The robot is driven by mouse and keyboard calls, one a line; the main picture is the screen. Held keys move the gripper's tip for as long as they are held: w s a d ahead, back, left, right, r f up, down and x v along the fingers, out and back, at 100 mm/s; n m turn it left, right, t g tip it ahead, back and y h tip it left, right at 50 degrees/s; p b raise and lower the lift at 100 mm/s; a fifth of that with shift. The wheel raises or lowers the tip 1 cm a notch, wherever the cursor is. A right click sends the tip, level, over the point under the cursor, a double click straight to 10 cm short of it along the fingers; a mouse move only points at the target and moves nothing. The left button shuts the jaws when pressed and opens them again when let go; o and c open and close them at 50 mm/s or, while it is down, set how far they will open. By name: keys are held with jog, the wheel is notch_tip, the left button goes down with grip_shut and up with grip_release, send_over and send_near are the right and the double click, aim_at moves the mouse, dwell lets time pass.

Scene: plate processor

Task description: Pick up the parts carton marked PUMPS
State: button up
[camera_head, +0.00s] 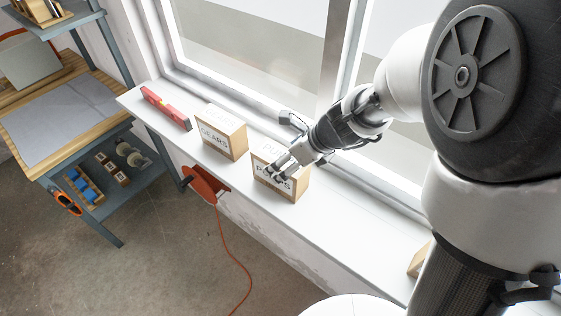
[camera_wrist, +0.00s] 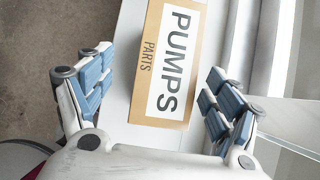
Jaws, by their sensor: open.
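The carton marked PUMPS (camera_head: 267,180) is a tan box with white labels and stands on the white window sill. In the wrist view the PUMPS carton (camera_wrist: 150,62) lies between and ahead of my fingers, with its PUMPS and PARTS lettering turned sideways. My gripper (camera_head: 283,172) is at the carton, over its front label in the head view. In the wrist view my gripper (camera_wrist: 155,95) is open, with one blue-padded finger on each side of the carton. Gaps show between both pads and the carton; I see no contact.
A similar carton marked GEARS (camera_head: 221,136) stands left of PUMPS on the sill (camera_head: 212,165). A red level (camera_head: 165,107) lies further left. Part of another box (camera_head: 419,260) shows at the right. The window frame (camera_head: 340,85) runs close behind. An orange cable reel (camera_head: 205,184) hangs below.

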aim_at(267, 151)
jog(key=b+x, duration=0.1)
jog(key=x, duration=0.1)
jog(key=b+x, duration=0.1)
jog(key=x, duration=0.2)
jog(key=shift+w+d+f+b, duration=0.15)
jog(key=shift+w+f+b, duration=0.2)
jog(key=shift+f+b, duration=0.05)
jog(key=shift+r, duration=0.1)
jog(key=c, duration=1.7)
